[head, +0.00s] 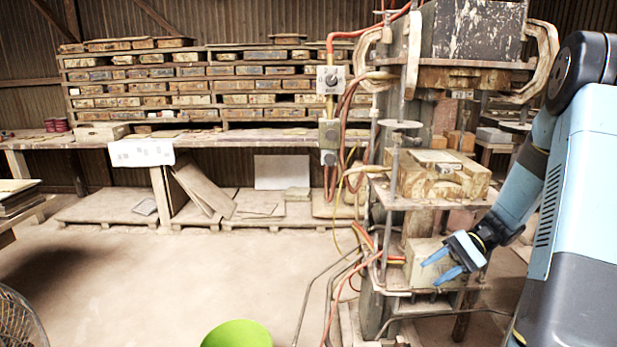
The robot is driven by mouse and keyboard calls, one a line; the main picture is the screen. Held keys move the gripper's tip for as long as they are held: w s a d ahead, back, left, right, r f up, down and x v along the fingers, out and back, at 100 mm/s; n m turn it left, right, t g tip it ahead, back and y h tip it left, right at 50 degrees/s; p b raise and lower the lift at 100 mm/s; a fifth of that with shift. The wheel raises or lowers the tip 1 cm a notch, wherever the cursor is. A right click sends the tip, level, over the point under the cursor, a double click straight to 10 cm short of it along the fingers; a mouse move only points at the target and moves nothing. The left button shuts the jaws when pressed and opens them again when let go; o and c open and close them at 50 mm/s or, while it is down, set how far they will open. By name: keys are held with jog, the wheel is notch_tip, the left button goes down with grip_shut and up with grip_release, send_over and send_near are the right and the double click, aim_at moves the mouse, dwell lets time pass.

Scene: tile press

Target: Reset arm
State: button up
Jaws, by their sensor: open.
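My gripper (443,267) is at the end of my blue arm, low on the right side of the head view. Its two blue fingers are spread apart with nothing between them. The fingers point left, in front of a block-like lower part (421,262) of the tile press. I cannot tell whether they touch it. The tile press (440,190) stands upright just left of my arm, with a worn mould on its middle plate. My upper arm hides part of what lies behind it on the right.
Red and yellow hoses (340,105) hang along the press's left side. A long bench (230,140) with shelves of moulds runs along the back wall. A green round object (238,335) is at the bottom edge, a fan (18,322) at bottom left. The floor between is clear.

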jog(key=s+a+r+n+t+h, duration=0.2)
jog(key=s+r+t+h, duration=0.1)
jog(key=s+r, duration=0.3)
jog(key=s+a+r+n+t+h, duration=0.2)
jog(key=s+r+h, duration=0.3)
jog(key=r, duration=0.3)
jog(key=s+a+r+n+t+h, duration=0.2)
jog(key=s+a+r+t+h, duration=0.1)
jog(key=s+r, duration=0.3)
jog(key=shift+s+a+r+t+h, duration=0.4)
jog(key=shift+s+t+h, duration=0.2)
jog(key=shift+s+h, duration=0.15)
